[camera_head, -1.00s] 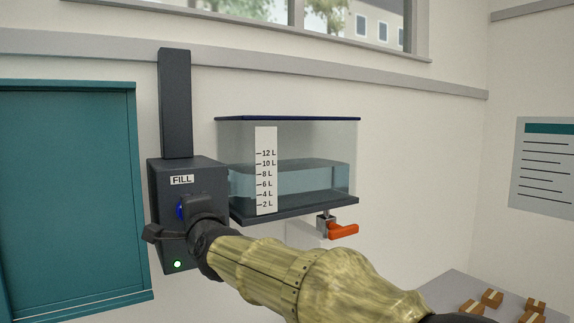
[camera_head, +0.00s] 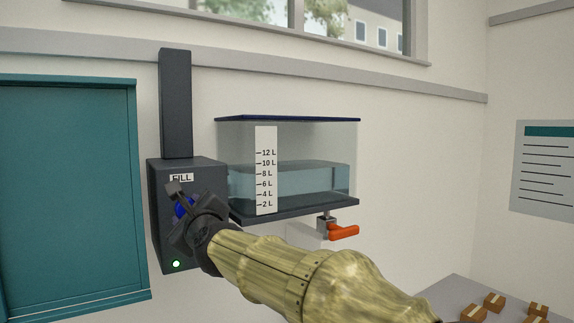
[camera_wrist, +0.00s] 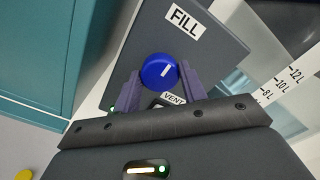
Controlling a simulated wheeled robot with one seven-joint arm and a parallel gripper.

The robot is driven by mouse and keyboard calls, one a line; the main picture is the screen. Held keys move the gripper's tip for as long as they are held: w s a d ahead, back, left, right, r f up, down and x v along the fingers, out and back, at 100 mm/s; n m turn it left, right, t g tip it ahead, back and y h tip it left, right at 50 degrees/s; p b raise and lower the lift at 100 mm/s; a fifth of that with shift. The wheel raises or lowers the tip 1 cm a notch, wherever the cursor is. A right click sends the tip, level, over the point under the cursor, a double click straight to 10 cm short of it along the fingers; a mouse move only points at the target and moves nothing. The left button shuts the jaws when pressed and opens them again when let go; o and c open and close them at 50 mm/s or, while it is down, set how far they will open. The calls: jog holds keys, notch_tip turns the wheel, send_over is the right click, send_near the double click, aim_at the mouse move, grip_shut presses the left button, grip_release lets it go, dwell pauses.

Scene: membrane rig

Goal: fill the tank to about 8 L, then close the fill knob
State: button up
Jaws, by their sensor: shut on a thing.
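The blue fill knob (camera_wrist: 158,71) with a white pointer line is on the dark FILL box (camera_head: 160,235); it also shows in the head view (camera_head: 181,208). My gripper (camera_wrist: 161,78) is shut on the knob, one finger on each side. In the head view my gripper (camera_head: 180,205) is tilted and partly hides the knob. The clear tank (camera_head: 300,142) holds bluish water (camera_head: 300,182). Its surface stands between the 8 L and 10 L marks of the white scale (camera_head: 265,170); the exact reading is hard to tell.
A green light (camera_head: 176,264) glows low on the box. A VENT label (camera_wrist: 174,99) sits below the knob. An orange valve handle (camera_head: 343,232) is under the tank. A teal cabinet (camera_head: 70,190) is at left. Small cartons (camera_head: 494,302) lie on a grey surface at lower right.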

jog(key=shift+f, duration=0.15)
jog(key=o, duration=1)
jog(key=shift+c, duration=0.2)
jog(key=shift+s, duration=0.1)
jog(key=b+v, duration=0.3)
jog(key=v, duration=0.5)
